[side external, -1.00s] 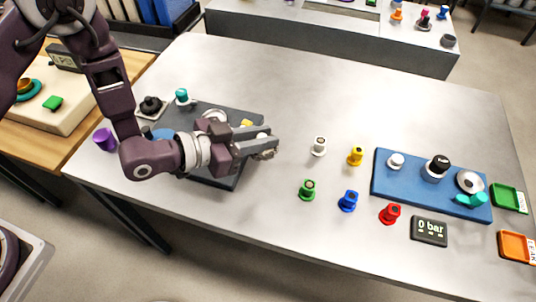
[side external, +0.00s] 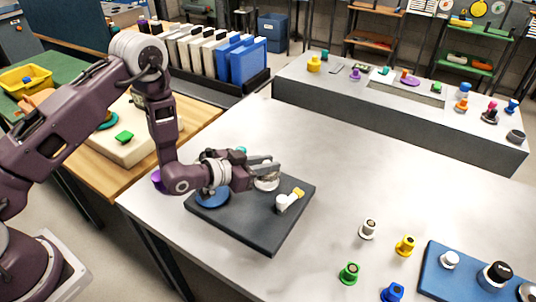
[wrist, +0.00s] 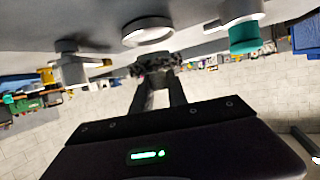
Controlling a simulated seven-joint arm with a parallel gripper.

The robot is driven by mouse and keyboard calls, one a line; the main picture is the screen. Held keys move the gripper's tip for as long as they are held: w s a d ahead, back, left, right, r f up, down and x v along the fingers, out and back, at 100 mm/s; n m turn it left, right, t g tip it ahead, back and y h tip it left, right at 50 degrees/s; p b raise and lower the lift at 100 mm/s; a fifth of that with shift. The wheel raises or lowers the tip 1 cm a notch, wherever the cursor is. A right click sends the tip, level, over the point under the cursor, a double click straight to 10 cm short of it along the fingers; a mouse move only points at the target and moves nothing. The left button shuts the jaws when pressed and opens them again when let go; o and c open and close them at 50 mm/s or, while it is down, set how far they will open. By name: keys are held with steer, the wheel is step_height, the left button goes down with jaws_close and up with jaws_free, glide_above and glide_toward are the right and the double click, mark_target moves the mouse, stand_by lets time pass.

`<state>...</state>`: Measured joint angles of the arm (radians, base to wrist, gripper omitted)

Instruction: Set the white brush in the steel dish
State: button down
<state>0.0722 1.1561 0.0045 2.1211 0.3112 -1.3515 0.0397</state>
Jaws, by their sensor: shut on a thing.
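I cannot tell whether this is a brush. A round steel dish (wrist: 147,31) shows just beyond the fingertips in the wrist view. In the side view a pale round rim (side external: 266,183), probably this dish, is right under the fingertips. Whether the held thing touches it is unclear.
The grey board (side external: 262,238) also bears a white fitting with a yellow handle (side external: 288,201), a blue disc (side external: 213,198) and a teal piece (wrist: 245,38). Yellow (side external: 404,245), green (side external: 349,273) and blue (side external: 392,292) pieces stand near a blue board (side external: 455,285).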

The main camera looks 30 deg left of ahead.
steer(key=shift+f, duration=0.7)
steer(key=shift+f, duration=0.55)
steer(key=c, duration=1.2)
jaws_free()
steer(key=shift+c, duration=0.2)
